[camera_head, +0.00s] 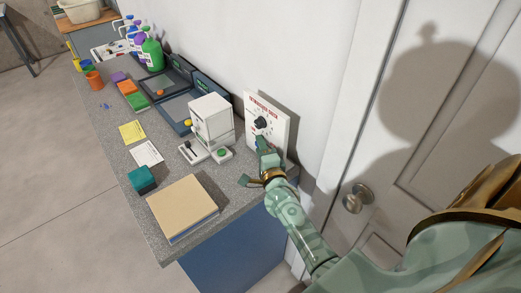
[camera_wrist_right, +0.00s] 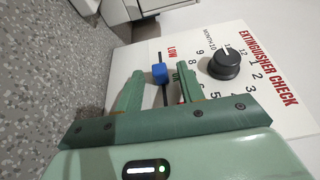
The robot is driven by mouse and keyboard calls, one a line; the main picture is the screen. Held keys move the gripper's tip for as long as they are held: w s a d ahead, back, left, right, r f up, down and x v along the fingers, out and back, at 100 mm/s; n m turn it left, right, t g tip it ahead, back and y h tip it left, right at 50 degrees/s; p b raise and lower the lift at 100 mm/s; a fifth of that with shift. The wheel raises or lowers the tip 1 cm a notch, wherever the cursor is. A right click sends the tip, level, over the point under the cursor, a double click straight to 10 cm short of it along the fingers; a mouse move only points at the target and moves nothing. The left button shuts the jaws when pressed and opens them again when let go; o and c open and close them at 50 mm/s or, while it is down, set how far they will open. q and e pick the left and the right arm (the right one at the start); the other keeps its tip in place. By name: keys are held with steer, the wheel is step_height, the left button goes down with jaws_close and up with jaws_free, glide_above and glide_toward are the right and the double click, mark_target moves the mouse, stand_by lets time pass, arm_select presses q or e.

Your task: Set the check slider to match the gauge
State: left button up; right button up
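The white extinguisher check panel (camera_head: 280,122) stands upright against the wall at the back of the counter. In the right wrist view, the panel (camera_wrist_right: 292,68) has a black month dial (camera_wrist_right: 224,64) and a dark slot with a blue slider knob (camera_wrist_right: 160,72). The knob sits beside the slot's labels, between LOW and OK, closer to OK. My right gripper (camera_head: 259,165) is at the panel's lower part, open, with one finger on each side of the knob; contact is unclear. I cannot identify a gauge. My left gripper is not in view.
A white box device (camera_head: 211,118) with a green button stands left of the panel. Dark trays, spray bottles (camera_head: 152,54) and cups are farther back. A door with a knob (camera_head: 357,198) is at right.

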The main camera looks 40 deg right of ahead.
steer(key=shift+c, duration=0.4)
jaws_close()
steer(key=s+p, duration=0.2)
steer(key=s, duration=0.2)
steer(key=shift+s+d+r, duration=0.1)
steer(key=shift+s+d, duration=0.05)
steer(key=shift+s, duration=0.3)
steer(key=shift+f, duration=0.2)
steer(key=shift+o, duration=0.4)
jaws_free()
steer(key=shift+s, duration=0.1)
